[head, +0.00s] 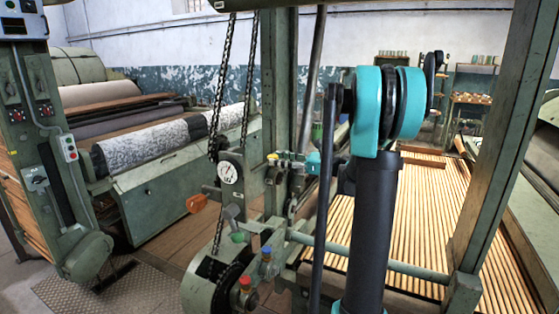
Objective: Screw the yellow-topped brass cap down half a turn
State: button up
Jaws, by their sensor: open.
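The small yellow-topped brass cap (272,157) shows near the middle of the head view, on the green valve block just right of the round dial gauge. My gripper (288,158) is small in this view, close to the right of the cap, in front of my teal wrist. It is open, and nothing shows held in it. The fingers are too small to tell whether they touch or surround the cap. My black and teal arm stands in the foreground and hides part of the machine behind it.
A dial gauge (230,173), an orange handle (197,203), a blue-topped cap (266,251) and a red-topped cap (245,284) sit close by. Chains (220,95) hang at left. A green post (508,150) stands right, beside a slatted lattice (420,210).

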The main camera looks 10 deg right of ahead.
jog(key=shift+a, duration=0.1)
jog(key=shift+c, duration=0.4)
jog(key=c, duration=1.1)
jog(key=shift+s+a+m+t+h, duration=0.15)
jog(key=shift+m+t+h, duration=0.3)
jog(key=shift+t, duration=0.2)
jog(key=shift+s+a+m+t+h, duration=0.1)
jog(key=shift+m+t+h, duration=0.25)
jog(key=shift+m+t, duration=0.25)
jog(key=shift+s+a+m+t+h, duration=0.1)
jog(key=shift+m+t+h, duration=1.15)
jog(key=shift+t+h, duration=0.25)
jog(key=o, duration=1.2)
